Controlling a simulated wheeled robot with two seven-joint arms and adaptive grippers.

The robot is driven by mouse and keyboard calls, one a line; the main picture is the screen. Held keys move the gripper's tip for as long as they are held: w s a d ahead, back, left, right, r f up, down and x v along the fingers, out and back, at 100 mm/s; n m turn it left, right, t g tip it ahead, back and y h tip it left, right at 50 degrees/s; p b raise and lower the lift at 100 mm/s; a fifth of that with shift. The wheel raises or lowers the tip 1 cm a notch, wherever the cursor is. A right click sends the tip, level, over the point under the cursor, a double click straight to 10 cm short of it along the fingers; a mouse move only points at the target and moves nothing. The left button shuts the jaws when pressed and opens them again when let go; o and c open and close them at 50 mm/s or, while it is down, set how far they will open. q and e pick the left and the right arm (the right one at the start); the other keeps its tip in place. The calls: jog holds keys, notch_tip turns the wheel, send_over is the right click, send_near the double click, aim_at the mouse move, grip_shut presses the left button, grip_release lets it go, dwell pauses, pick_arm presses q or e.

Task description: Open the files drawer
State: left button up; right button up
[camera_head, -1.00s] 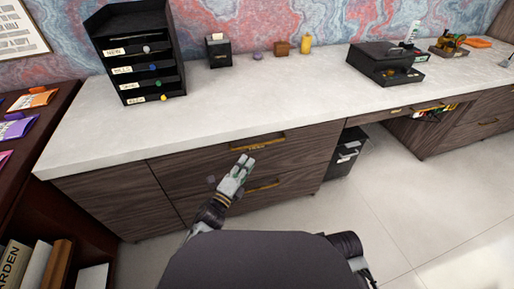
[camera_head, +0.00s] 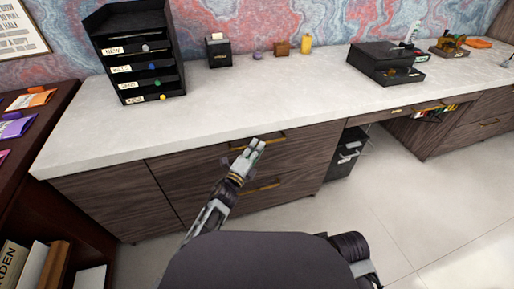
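The dark wood desk front has an upper drawer (camera_head: 191,173) with a long brass handle (camera_head: 274,137) just under the white top. The drawer looks closed, flush with the front. A lower drawer (camera_head: 297,184) with its own brass handle (camera_head: 264,187) is below it, also closed. My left gripper (camera_head: 256,145) is at the upper drawer's handle and covers part of it and its label. I cannot tell whether its fingers touch the handle or are shut. My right gripper is out of view; only part of my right arm shows at the bottom.
A black tiered organizer (camera_head: 139,58) with labelled trays stands on the desktop (camera_head: 230,103). A black box (camera_head: 381,62) and small items stand at the back. A dark shelf (camera_head: 25,150) is at the left. A black file cart (camera_head: 344,155) stands under the desk. The floor right is clear.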

pick_arm(q)
jog(key=shift+w+d, duration=0.15)
jog(key=shift+w, duration=0.2)
jog(key=shift+r, duration=0.1)
grip_shut()
